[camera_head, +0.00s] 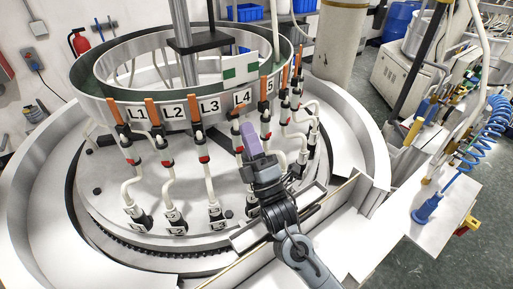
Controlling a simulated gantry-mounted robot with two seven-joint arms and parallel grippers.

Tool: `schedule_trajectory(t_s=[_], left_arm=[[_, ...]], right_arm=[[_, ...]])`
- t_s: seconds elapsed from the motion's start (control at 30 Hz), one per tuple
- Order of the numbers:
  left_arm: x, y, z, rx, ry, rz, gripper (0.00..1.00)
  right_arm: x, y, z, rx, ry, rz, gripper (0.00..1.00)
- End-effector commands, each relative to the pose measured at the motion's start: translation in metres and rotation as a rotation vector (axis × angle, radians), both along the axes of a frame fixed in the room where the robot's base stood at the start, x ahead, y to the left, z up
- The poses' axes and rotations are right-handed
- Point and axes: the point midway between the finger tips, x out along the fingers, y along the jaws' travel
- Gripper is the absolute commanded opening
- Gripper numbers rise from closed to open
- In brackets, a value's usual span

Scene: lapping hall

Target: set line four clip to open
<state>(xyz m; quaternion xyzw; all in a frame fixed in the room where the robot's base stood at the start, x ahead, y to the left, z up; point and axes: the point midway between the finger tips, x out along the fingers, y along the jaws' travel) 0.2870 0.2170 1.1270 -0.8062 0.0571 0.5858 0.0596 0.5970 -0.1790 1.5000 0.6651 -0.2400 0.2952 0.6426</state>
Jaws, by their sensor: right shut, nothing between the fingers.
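The L4 label (243,98) is on the metal ring, with an orange-topped line four (235,114) hanging just below and left of it. Black and red fittings on that line show beside my gripper. The lower part of the line is hidden behind my gripper and wrist, and I cannot tell the clip's position. My right gripper (252,138), with purple fingers, is shut and empty. It appears in front of the line, just to its right; whether it touches is unclear. My left gripper is not in view.
Similar lines hang under the L1 (138,112), L2 (174,112) and L3 (209,105) labels, with another close on the right by the 5 label (268,87). A white trough wall (335,207) stands right of my arm. A blue coiled hose (492,120) hangs far right.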

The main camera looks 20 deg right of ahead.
Motion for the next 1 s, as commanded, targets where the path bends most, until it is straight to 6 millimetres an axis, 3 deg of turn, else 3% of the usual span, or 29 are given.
schedule_trajectory(t_s=[0.1, 0.3, 1.0], left_arm=[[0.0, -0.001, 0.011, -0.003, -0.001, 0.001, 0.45], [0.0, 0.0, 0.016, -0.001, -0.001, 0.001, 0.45], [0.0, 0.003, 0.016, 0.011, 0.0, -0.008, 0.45]], right_arm=[[0.011, 0.001, 0.014, 0.001, -0.001, 0.001, 0.0], [0.02, 0.002, 0.02, 0.0, 0.0, 0.001, 0.0], [0.022, 0.002, 0.024, 0.0, 0.0, 0.001, 0.0]])
